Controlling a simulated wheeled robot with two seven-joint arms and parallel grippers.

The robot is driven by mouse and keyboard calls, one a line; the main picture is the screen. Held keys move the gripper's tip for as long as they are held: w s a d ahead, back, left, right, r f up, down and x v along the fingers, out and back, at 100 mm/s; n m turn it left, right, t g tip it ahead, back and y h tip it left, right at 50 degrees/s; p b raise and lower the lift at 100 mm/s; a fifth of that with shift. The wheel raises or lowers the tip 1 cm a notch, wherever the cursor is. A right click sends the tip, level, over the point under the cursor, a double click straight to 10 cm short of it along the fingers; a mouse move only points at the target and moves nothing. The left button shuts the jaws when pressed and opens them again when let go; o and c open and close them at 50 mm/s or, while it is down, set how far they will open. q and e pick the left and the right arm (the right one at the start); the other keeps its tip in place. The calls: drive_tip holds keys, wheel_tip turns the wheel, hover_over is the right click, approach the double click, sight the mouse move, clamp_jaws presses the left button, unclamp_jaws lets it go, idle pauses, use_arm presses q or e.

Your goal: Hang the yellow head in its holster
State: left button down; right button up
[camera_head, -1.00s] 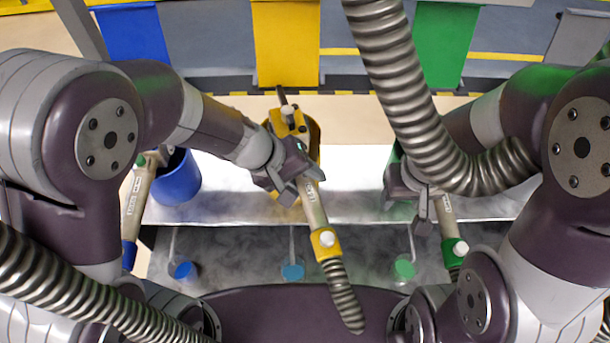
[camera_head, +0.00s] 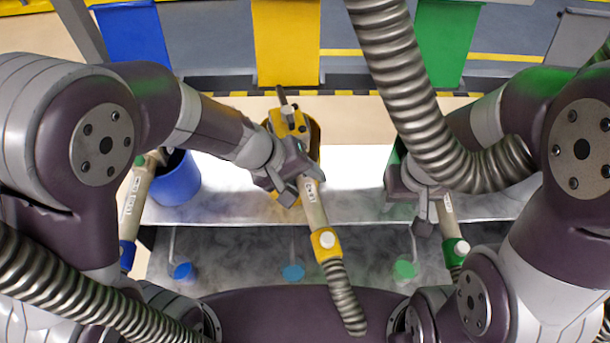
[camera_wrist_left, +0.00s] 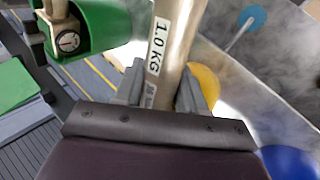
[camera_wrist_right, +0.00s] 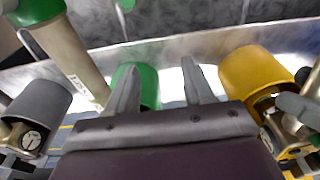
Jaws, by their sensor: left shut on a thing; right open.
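The yellow head (camera_head: 314,207) is a pale tube with a yellow collar and a ribbed metal hose at its near end. My left gripper (camera_head: 303,182) is shut on its tube, which also shows in the left wrist view (camera_wrist_left: 172,38). The head's far end overlaps the yellow holster (camera_head: 314,142), a cup at the back of the bright shelf. The gripper hides part of the overlap, so I cannot tell whether the head is seated. The holster also shows in the right wrist view (camera_wrist_right: 250,75). My right gripper (camera_head: 425,205) is open, beside the green head (camera_head: 450,220).
The blue holster (camera_head: 176,180) with a blue-collared head (camera_head: 135,205) is at left. The green holster (camera_wrist_right: 149,85) and grey holster (camera_wrist_right: 38,105) show in the right wrist view. A thick ribbed hose (camera_head: 400,90) hangs before my right arm. Misty troughs lie nearer.

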use_arm(q)
drive_tip(key=shift+b, duration=0.35)
idle(0.8)
drive_tip(key=shift+f+b, duration=1.85)
drive_tip(key=shift+b, duration=0.2)
drive_tip(key=c, duration=0.6)
unclamp_jaws()
drive_tip(key=shift+o, duration=0.2)
drive_tip(key=p+v, duration=0.1)
drive_tip(key=v, duration=1.1)
drive_tip(key=shift+r, duration=0.4)
drive_tip(key=shift+a, duration=0.15)
